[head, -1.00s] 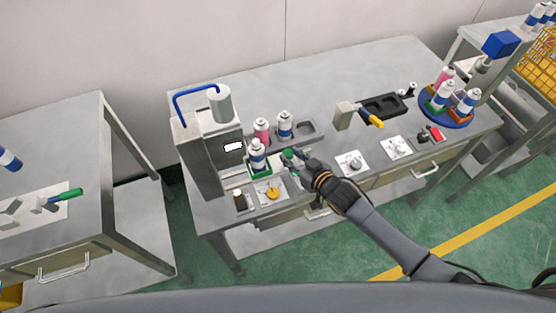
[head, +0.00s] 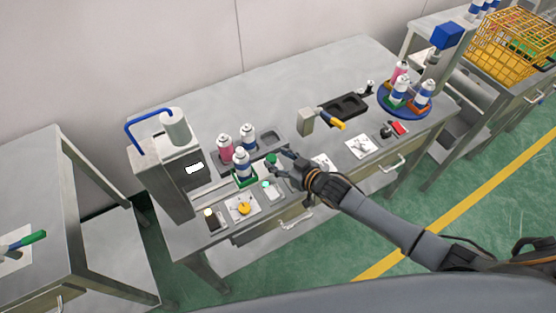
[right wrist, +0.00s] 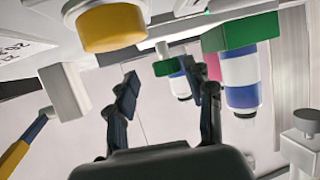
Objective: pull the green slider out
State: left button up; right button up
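The green slider (head: 244,180) stands out to the right of the grey press in the head view and carries a white-and-blue can (head: 242,163). Its green knob (head: 271,159) is at its right side. In the right wrist view, inverted, the green slider (right wrist: 240,33) shows at upper right with the can. A smaller green piece (right wrist: 167,67), probably the knob, shows between the fingers. My right gripper (head: 279,162) is open just right of the knob, its fingers (right wrist: 163,95) apart and empty. I cannot tell whether they touch the knob. My left gripper is not in view.
The press (head: 168,170) stands left of the slider. A pink can (head: 226,149) and another white-and-blue can (head: 248,137) stand behind it. A yellow button (head: 245,208) and a lit green button (head: 267,185) are in front. A black tray (head: 344,105) lies farther right.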

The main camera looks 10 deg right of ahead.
jog(key=shift+a, duration=0.1)
jog(key=shift+s, duration=0.25)
jog(key=shift+s+d+r, duration=0.15)
jog(key=shift+s+d, duration=0.05)
jog(key=shift+s, duration=0.1)
jog(key=v, duration=1.1)
